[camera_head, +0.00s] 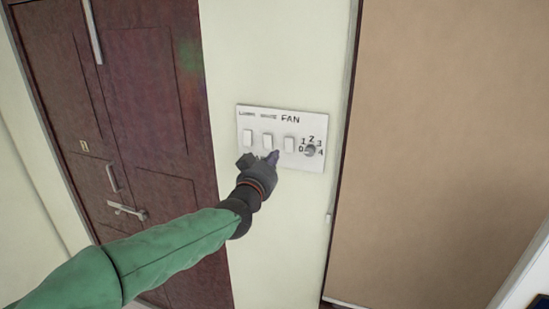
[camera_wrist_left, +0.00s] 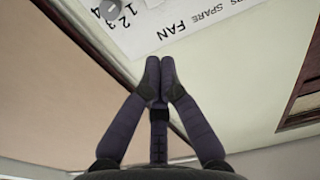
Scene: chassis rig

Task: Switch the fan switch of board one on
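A white switch board (camera_head: 310,122) is mounted on the pale wall. It has three white rocker switches in a row and a round grey knob (camera_head: 310,150) with numbers around it at the right. The fan switch (camera_head: 289,144) is the rightmost rocker, under the printed word FAN. My left gripper (camera_head: 262,158) is just below and left of it, in front of the board's lower edge near the middle switch (camera_head: 267,140). Its dark fingertips (camera_wrist_left: 160,66) come together with nothing between them. Contact with the board cannot be told. My right gripper is out of view.
A dark reddish-brown door (camera_head: 150,90) with a latch (camera_head: 127,209) stands at the left. A large brown panel (camera_head: 450,130) is at the right. The pale wall (camera_head: 275,50) around the board is clear.

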